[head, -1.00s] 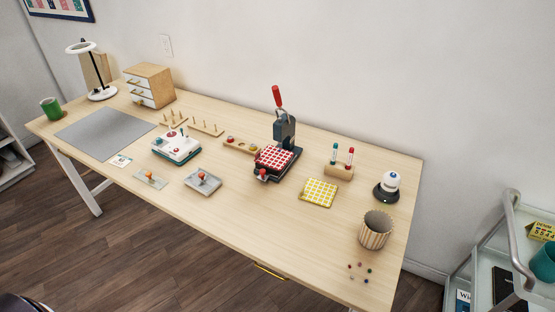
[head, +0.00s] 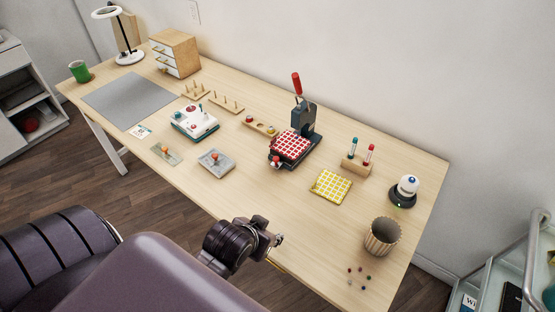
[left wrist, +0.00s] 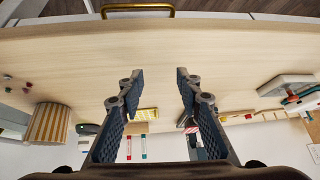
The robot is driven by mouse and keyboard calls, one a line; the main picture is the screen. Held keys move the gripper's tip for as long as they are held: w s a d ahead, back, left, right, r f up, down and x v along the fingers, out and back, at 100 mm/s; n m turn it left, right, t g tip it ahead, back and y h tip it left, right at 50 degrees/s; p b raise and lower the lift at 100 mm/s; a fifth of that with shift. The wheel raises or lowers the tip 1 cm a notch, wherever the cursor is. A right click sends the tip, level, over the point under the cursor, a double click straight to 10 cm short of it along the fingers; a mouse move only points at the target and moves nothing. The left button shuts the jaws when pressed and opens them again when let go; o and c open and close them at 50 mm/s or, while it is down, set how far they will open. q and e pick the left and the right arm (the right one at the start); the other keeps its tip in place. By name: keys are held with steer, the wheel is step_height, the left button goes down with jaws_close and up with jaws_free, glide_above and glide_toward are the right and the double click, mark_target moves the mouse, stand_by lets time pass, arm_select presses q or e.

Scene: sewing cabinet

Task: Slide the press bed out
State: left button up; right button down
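The dark press (head: 304,117) stands on the table with its red lever (head: 296,83) raised. Its bed (head: 272,164) sits low at the front under a red-and-white checked cloth (head: 291,146), with a small red knob (head: 277,161) at the near end. My left gripper (head: 279,239) is near the table's front edge, apart from the press and nearer me. In the left wrist view its two fingers (left wrist: 156,82) are spread with nothing between them. There the press is mostly hidden behind a finger. My right gripper is not in view.
A grey tray (head: 216,163) is to the left, a ribbed cup (head: 382,237) to the right. The tabletop in front of the press is clear. A brass handle (left wrist: 138,8) is below the edge.

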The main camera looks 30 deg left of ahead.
mark_target(275, 160)
arm_select(q)
steer(key=w+a+r+n+t+y, duration=0.1)
steer(key=w+a+t, duration=0.1)
steer(key=w, duration=0.3)
steer(key=w+a+r+n+t+y, duration=0.1)
steer(key=w+a+t, duration=0.1)
steer(key=w+a, duration=0.2)
steer(key=w+a+r+n+t+y, duration=0.1)
steer(key=w+a, duration=0.3)
steer(key=w, duration=0.1)
steer(key=shift+w+r+n+t, duration=0.3)
steer(key=shift+w+r+t, duration=0.05)
steer(key=shift+t, duration=0.05)
steer(key=shift+w+a, duration=0.1)
steer(key=shift+w, duration=0.2)
steer(key=shift+p+x, duration=0.3)
steer(key=shift+x, duration=3.2)
steer(key=shift+a, duration=0.1)
jaws_close()
steer(key=shift+s, duration=0.1)
